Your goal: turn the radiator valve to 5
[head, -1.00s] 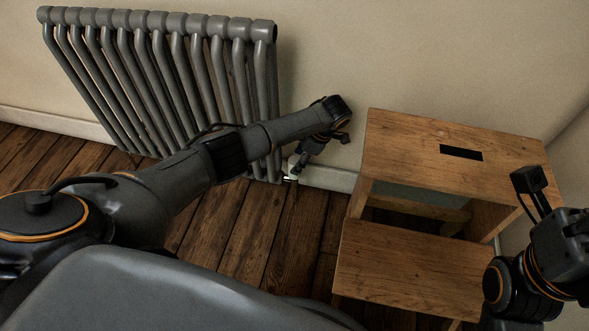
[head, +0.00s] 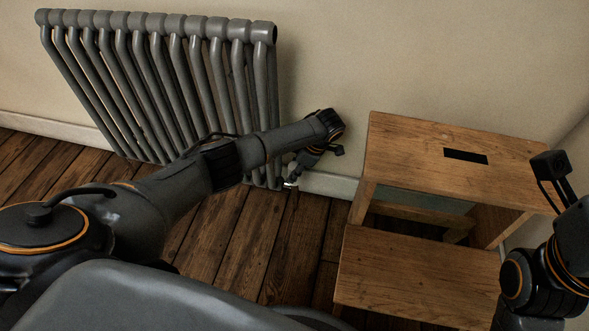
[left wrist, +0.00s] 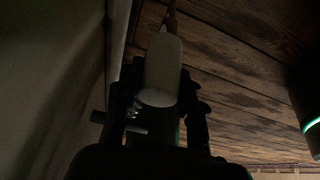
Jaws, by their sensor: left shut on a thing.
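The radiator valve (left wrist: 163,70) is a pale, rounded head in the left wrist view, between the dark fingers of my left gripper (left wrist: 163,98). The fingers are shut on it from both sides. In the head view my left gripper (head: 291,180) points down at the foot of the radiator's right end and hides most of the valve. No number on the valve can be read. The grey column radiator (head: 262,85) stands along the wall. My right arm shows at the right edge, but its fingers do not.
A wooden step stool (head: 410,262) stands right of the valve, close to my left wrist. The cream wall and white skirting board (head: 330,184) are just behind. Bare plank floor (head: 290,235) lies in front.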

